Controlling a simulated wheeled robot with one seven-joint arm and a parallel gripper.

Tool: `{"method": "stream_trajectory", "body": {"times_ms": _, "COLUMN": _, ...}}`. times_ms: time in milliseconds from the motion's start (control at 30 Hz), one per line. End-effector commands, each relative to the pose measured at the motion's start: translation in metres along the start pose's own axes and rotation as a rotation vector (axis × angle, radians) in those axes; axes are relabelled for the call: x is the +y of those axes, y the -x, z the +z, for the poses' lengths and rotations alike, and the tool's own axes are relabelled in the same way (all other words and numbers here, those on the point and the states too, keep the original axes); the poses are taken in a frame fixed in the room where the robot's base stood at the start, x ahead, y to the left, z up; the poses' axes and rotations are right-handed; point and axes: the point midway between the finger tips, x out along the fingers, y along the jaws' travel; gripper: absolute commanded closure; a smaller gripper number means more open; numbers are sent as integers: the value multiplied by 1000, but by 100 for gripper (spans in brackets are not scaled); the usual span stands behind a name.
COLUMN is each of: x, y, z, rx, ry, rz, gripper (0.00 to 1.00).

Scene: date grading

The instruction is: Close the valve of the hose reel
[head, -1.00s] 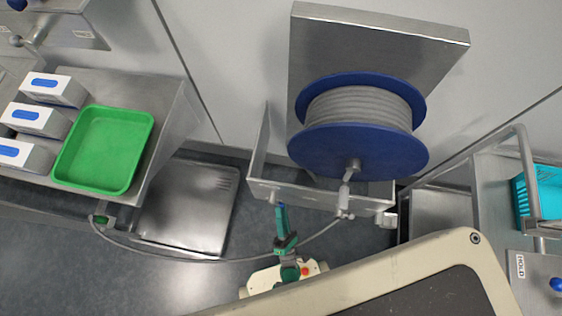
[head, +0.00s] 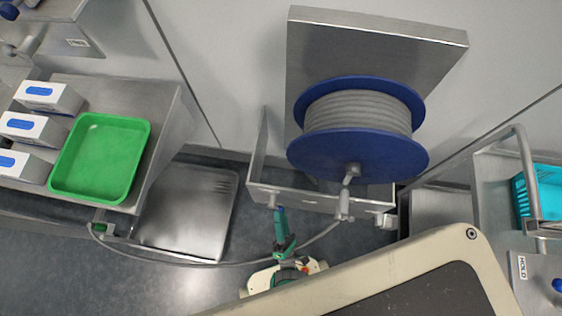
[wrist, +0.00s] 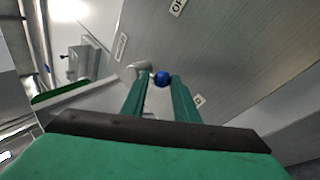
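The hose reel (head: 357,152) has blue flanges and grey hose and hangs in a steel wall frame. A small grey valve hub (head: 271,200) sits on the frame's front plate, left of the reel. The valve handle ends in a blue ball knob (wrist: 162,78). My green gripper (head: 281,218) is at this handle, below the reel's left side.
A thin grey hose (head: 200,263) runs along the floor from the reel to the left bench. A green tray (head: 146,150) and white boxes stand on that bench. A steel cart (head: 490,185) with a turquoise basket (head: 546,190) stands at right.

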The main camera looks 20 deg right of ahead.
Motion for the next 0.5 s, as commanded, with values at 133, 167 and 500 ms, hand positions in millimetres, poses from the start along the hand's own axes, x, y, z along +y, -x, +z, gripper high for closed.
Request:
{"method": "stream_trajectory", "body": {"times_ms": 133, "x": 1, "y": -7, "z": -1, "rx": -3, "ry": -2, "rz": 16, "gripper": 57}}
{"method": "stream_trajectory", "body": {"times_ms": 167, "x": 1, "y": -6, "z": -1, "rx": -3, "ry": -2, "rz": 14, "gripper": 57}}
{"method": "stream_trajectory", "body": {"times_ms": 500, "x": -1, "y": -3, "z": 2, "rx": -2, "ry": 6, "rz": 5, "gripper": 57}}
